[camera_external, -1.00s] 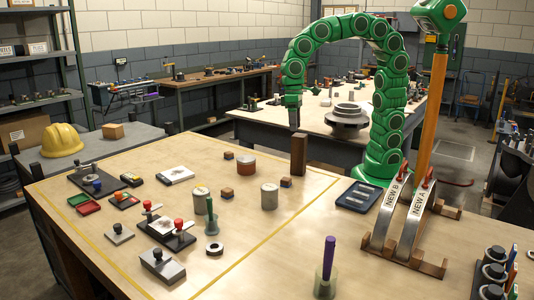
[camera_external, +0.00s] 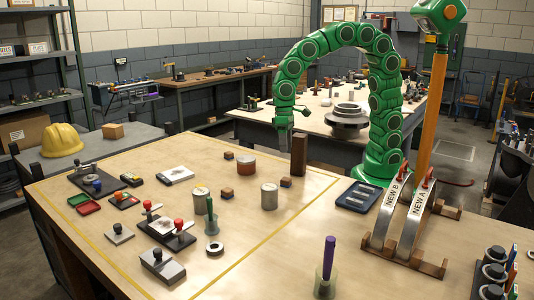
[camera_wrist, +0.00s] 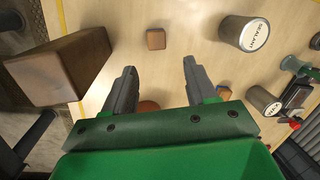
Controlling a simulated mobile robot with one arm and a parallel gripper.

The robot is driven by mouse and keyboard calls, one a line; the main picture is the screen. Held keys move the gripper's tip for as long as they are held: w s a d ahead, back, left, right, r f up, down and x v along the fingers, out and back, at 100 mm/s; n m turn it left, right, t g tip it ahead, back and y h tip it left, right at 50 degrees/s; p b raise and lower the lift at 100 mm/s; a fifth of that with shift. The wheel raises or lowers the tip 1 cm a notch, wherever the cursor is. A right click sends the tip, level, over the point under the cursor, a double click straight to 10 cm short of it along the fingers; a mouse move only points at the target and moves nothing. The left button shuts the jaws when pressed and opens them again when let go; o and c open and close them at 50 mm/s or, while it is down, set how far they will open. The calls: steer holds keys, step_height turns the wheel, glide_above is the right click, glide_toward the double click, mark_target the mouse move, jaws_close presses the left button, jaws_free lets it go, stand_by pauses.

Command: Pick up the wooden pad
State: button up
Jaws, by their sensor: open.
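Small brown wooden blocks lie on the table, at the back (camera_external: 228,155), at the middle (camera_external: 227,194) and near the tall post (camera_external: 286,182); I cannot tell which is the wooden pad. My gripper (camera_external: 285,138) is open and empty, pointing down above the far side of the table, left of the post's top. In the wrist view my gripper (camera_wrist: 158,75) has its fingers apart. One wooden block (camera_wrist: 155,39) shows beyond the fingertips, and another wooden block (camera_wrist: 223,91) is partly hidden by the right finger. A brown thing between the fingers is mostly hidden.
A tall wooden post (camera_external: 299,155) stands close to my gripper and looms large at left in the wrist view (camera_wrist: 60,68). Grey cans (camera_external: 269,196) and a red-brown can (camera_external: 246,166) stand nearby. Stamps and trays fill the left side.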

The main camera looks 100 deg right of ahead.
glide_toward(286, 179)
steer(key=shift+s+f, duration=0.15)
steer(key=shift+f, duration=0.5)
steer(key=shift+a+f, duration=0.2)
steer(key=shift+f, duration=1.1)
steer(key=shift+a+f, duration=0.25)
steer(key=shift+f, duration=1.05)
steer(key=shift+a+f, duration=0.2)
steer(key=shift+f, duration=1.05)
steer(key=shift+c, duration=0.3)
steer(key=c, duration=0.9)
steer(key=shift+o, duration=0.2)
